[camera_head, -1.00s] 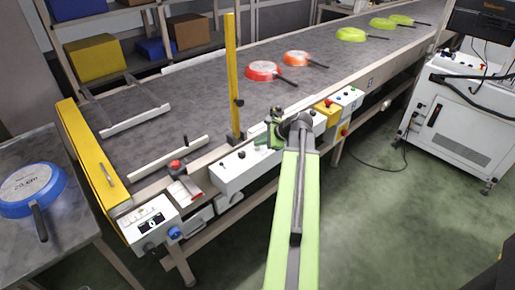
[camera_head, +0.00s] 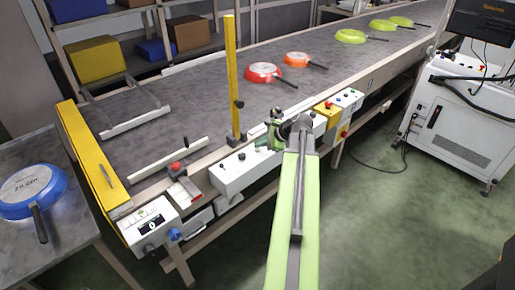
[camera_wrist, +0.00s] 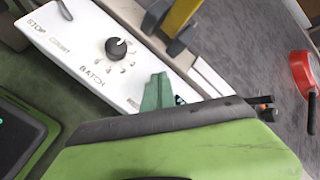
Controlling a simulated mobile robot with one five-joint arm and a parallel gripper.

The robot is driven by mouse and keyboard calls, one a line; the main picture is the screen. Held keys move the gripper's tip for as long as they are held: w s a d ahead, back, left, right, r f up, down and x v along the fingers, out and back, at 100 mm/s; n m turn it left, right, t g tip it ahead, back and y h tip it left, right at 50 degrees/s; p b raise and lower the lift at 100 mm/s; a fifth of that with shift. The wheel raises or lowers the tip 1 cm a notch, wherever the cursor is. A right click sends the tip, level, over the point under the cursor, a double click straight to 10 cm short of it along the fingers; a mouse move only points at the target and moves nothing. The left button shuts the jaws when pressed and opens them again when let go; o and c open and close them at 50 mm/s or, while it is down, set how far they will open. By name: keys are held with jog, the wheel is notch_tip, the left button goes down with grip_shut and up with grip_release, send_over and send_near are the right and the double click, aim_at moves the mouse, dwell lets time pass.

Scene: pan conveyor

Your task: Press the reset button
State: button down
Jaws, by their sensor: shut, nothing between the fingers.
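A white control box (camera_head: 236,174) is fixed along the front side of the conveyor. In the wrist view the white panel (camera_wrist: 75,52) carries the words STOP, COUNT and BATCH and a black rotary knob (camera_wrist: 117,47). Part of another label, starting with what looks like RE, shows beside my fingers. My gripper (camera_wrist: 157,92) is shut and empty, its green fingertips over the panel to the right of the knob. The reset button is not clearly visible; the fingers may hide it. In the head view my gripper (camera_head: 272,142) is at the right part of the box. I cannot tell whether it touches.
The conveyor (camera_head: 190,105) carries a red pan (camera_head: 263,72), an orange pan (camera_head: 296,59) and green pans. A yellow box with a red button (camera_head: 327,106) is to the right.

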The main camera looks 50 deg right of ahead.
aim_at(260, 149)
jog(key=shift+r+p, duration=0.35)
jog(key=shift+r, duration=0.25)
notch_tip(260, 149, up, 5)
jog(key=p, duration=0.5)
jog(key=shift+r, duration=0.15)
jog(key=shift+f, duration=0.2)
